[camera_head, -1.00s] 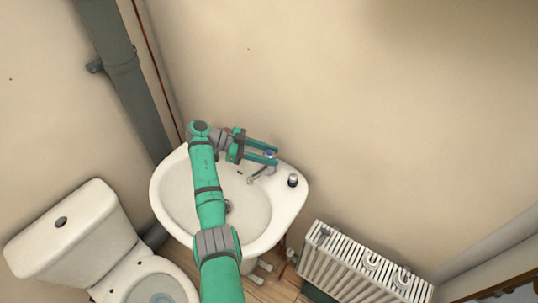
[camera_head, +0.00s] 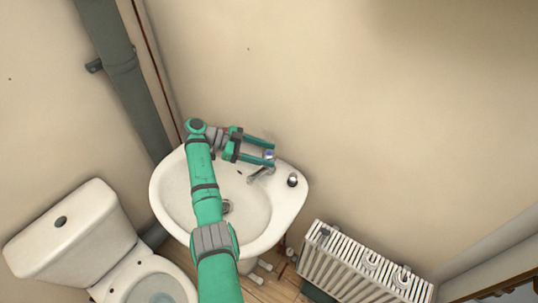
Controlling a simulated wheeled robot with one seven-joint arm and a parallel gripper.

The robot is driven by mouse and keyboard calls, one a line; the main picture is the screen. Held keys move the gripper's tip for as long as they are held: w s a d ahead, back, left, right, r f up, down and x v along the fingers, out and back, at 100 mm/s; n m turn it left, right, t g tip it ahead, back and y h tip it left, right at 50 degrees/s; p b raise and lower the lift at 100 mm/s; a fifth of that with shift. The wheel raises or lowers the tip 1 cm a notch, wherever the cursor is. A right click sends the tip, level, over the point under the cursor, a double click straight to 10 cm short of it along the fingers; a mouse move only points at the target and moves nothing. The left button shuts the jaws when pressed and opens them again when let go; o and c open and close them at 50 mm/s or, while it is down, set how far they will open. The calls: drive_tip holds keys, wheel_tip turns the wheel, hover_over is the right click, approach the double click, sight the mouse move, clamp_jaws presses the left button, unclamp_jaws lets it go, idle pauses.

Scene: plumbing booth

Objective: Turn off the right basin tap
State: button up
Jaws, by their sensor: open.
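The white basin (camera_head: 285,217) is fixed to the wall in the middle of the head view. A chrome tap with a blue-marked top (camera_head: 269,155) stands at its back edge, with its spout (camera_head: 259,174) pointing down-left over the bowl. My gripper (camera_head: 272,154) is open and reaches in from the left. Its two fingers are spread, with their tips at the blue-marked top, which shows between them. I cannot tell whether a finger touches it. The tap body is partly hidden by the lower finger.
A small chrome cylinder with a dark top (camera_head: 292,180) stands on the basin's right rim. A toilet (camera_head: 75,240) is at lower left, a white radiator (camera_head: 365,265) at lower right. A grey pipe (camera_head: 120,75) runs down the left corner. The wall is close behind the tap.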

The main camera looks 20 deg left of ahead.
drive_tip(key=v, duration=0.9)
drive_tip(key=shift+a, duration=0.2)
